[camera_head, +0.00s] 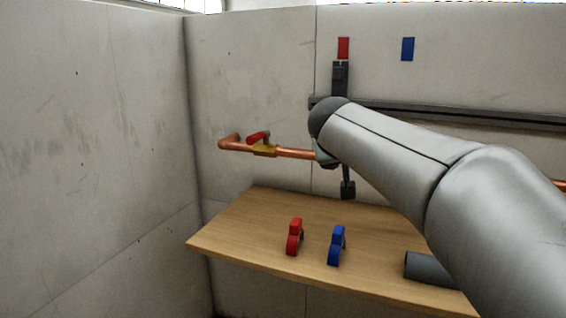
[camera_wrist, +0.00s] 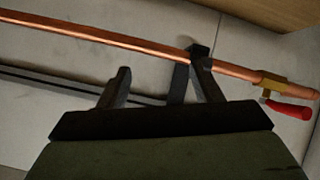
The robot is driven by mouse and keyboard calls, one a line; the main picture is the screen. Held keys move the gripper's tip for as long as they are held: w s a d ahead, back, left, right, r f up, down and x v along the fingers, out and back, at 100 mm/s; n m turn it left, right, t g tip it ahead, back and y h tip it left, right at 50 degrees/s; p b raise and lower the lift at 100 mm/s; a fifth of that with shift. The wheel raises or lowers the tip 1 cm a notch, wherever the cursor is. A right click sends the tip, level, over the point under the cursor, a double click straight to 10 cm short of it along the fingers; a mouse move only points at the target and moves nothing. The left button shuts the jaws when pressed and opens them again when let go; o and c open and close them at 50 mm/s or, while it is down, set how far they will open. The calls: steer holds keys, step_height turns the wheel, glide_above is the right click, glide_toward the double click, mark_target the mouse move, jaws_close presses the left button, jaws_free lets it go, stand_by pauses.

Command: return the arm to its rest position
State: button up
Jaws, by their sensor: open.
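My arm (camera_head: 390,140) reaches in from the right in the head view, its far end in front of the back wall and pipe. My gripper (camera_wrist: 160,62) shows in the wrist view with its two dark fingers apart and nothing between them. A copper pipe (camera_wrist: 110,38) crosses the picture there and overlaps the right fingertip; whether they touch I cannot tell. The pipe (camera_head: 297,153) also shows in the head view, with a brass valve (camera_head: 265,150) and red lever (camera_head: 257,137). In the head view my gripper is mostly hidden by the arm.
A wooden table (camera_head: 235,240) stands below, holding a red clamp-like piece (camera_head: 294,238), a blue one (camera_head: 336,246) and a dark grey cylinder (camera_head: 425,268) close to my arm. A dark rail (camera_head: 460,116) runs along the wall. Red (camera_head: 343,48) and blue (camera_head: 407,49) plates hang above.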

steer(key=s+f+g+y+p, duration=0.1)
steer(key=s+g+p, duration=0.2)
steer(key=s+p, duration=0.5)
steer(key=s+f+g+y+p, duration=0.2)
steer(key=s+g+p, duration=0.2)
steer(key=s+p, duration=0.4)
steer(key=s+f+n+g+y+p, duration=0.1)
steer(key=s+g+y+p, duration=0.1)
steer(key=s+p, duration=0.7)
steer(key=s+g, duration=0.1)
steer(key=s, duration=0.6)
steer(key=shift+a+f, duration=0.2)
steer(key=shift+a, duration=0.2)
